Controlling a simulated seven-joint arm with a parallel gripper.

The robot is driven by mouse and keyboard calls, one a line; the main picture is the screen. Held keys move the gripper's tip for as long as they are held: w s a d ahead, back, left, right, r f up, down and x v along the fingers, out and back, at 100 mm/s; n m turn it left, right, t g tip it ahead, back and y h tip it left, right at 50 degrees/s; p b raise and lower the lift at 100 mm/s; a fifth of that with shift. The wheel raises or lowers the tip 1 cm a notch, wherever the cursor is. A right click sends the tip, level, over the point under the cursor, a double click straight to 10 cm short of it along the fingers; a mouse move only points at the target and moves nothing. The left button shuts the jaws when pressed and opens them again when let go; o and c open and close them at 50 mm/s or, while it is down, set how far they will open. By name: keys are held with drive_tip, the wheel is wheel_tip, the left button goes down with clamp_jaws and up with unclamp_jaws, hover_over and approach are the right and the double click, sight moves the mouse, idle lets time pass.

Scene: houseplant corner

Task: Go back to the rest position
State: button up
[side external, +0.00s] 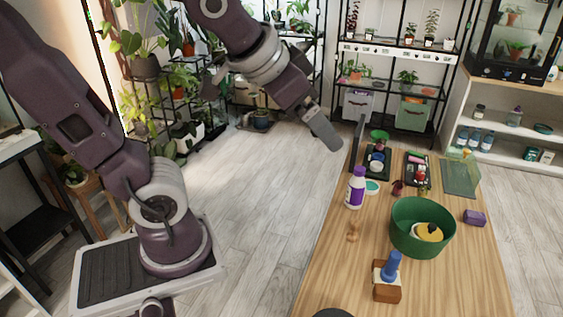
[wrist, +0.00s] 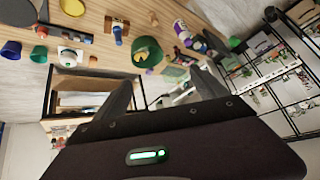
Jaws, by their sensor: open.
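My gripper (side external: 341,136) is raised in the air left of the table's far end, with its two fingers spread and nothing between them. In the wrist view my gripper (wrist: 164,88) also shows its fingers apart and empty. The wooden table (side external: 335,275) is to its right and nearer the camera. A large green pot (side external: 396,232) stands on the table with a yellow thing (side external: 429,231) inside; the pot also shows in the wrist view (wrist: 145,50). My gripper touches nothing that I can see.
A white bottle with a purple label (side external: 355,189) stands near the table's left edge. A blue-handled tool (side external: 390,266) is on a brown block. A purple block (side external: 474,217) lies at right. Plant shelves (side external: 398,49) stand behind. The floor (side external: 262,185) left of the table is clear.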

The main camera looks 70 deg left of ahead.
drive_tip(key=s+d+f+g+h, duration=0.1)
drive_tip(key=s+f, duration=0.3)
drive_tip(key=s, duration=0.7)
drive_tip(key=shift+d+g, duration=0.6)
drive_tip(key=shift+d, duration=0.1)
